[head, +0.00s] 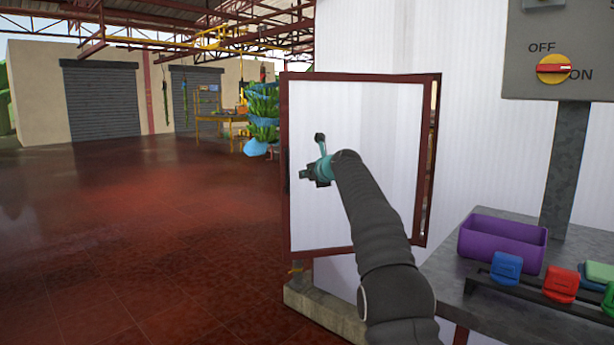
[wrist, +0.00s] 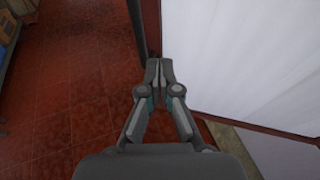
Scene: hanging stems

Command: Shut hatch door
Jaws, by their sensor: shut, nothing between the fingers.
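The hatch door (head: 312,112) is a white panel with a dark red frame. In the head view it stands open, out from the white wall, with a gap showing along its right side by the dark red opening frame (head: 429,165). My gripper (head: 304,174) is in front of the door, near its left edge at mid height. In the wrist view my gripper (wrist: 157,70) is shut and empty, with its tips close to the door's dark red edge; the white panel (wrist: 245,60) fills the right side. I cannot tell whether the tips touch the door.
A grey table (head: 455,290) at the right holds a purple bin (head: 503,240) and several coloured items. A grey switch box (head: 560,50) is above it. A low concrete ledge (head: 325,310) runs beneath the door. The red tiled floor (head: 140,240) at the left is clear.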

